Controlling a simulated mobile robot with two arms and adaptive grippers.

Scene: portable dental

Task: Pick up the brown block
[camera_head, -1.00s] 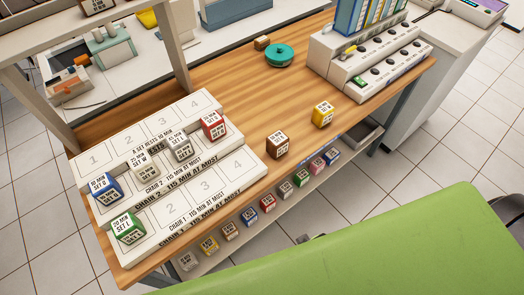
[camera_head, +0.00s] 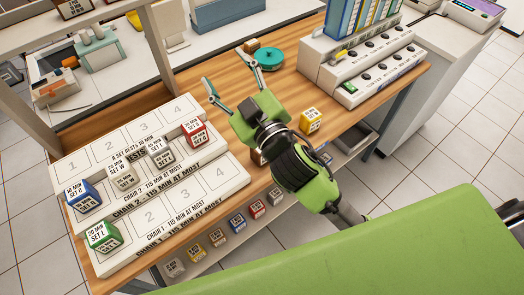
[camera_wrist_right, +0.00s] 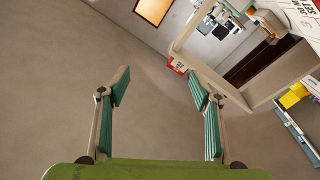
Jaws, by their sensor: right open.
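My left gripper is out of view.
White stepped racks (camera_head: 150,195) hold blue, green, red and pale blocks at left. A yellow block (camera_head: 311,121) stands right of my arm. A white button panel (camera_head: 365,65) is at back right. More blocks sit on a lower shelf; a green surface (camera_head: 400,250) fills the front.

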